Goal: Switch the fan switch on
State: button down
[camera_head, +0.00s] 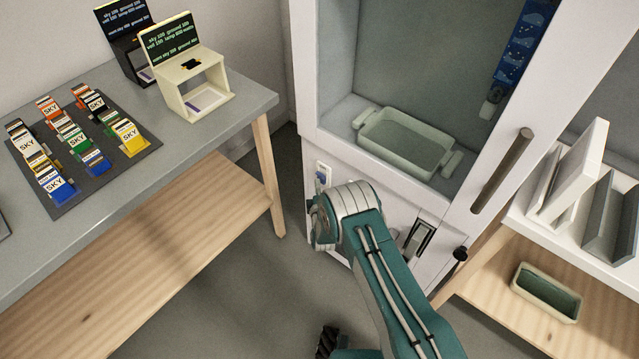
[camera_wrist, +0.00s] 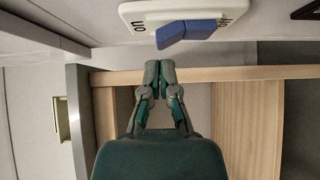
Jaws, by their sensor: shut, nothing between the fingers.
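The fan switch is a cream plate with a blue lever (camera_wrist: 185,32) at the top of the wrist view. The plate (camera_wrist: 139,14) has an upside-down "on" label at the left and a partly hidden label at the right. The lever's blue body has two faces; I cannot tell its setting for sure. My gripper (camera_wrist: 159,72) is shut and empty, its fingertips a little below the lever in the picture, with a visible gap. In the head view the switch plate (camera_head: 322,176) shows on the white cabinet's front, left of my arm. My gripper is hidden there.
The white cabinet (camera_head: 384,184) holds a pale tray (camera_head: 405,139) in its opening. A long door handle (camera_head: 502,170) juts out at its right. A grey table (camera_head: 174,125) with cards stands left, and a shelf with panels and a green bin (camera_head: 545,290) stands right.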

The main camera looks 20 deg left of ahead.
jog(key=shift+w+d, duration=0.2)
jog(key=shift+w, duration=0.35)
jog(key=shift+w+d+r+m+g+h, duration=0.15)
jog(key=shift+w+r+m+g, duration=0.2)
jog(key=shift+m+g, duration=0.3)
jog(key=shift+w+d+r+m+g+h, duration=0.1)
jog(key=shift+w+r+m+g+h, duration=0.1)
jog(key=shift+r+m+g, duration=0.3)
jog(key=shift+f, duration=0.15)
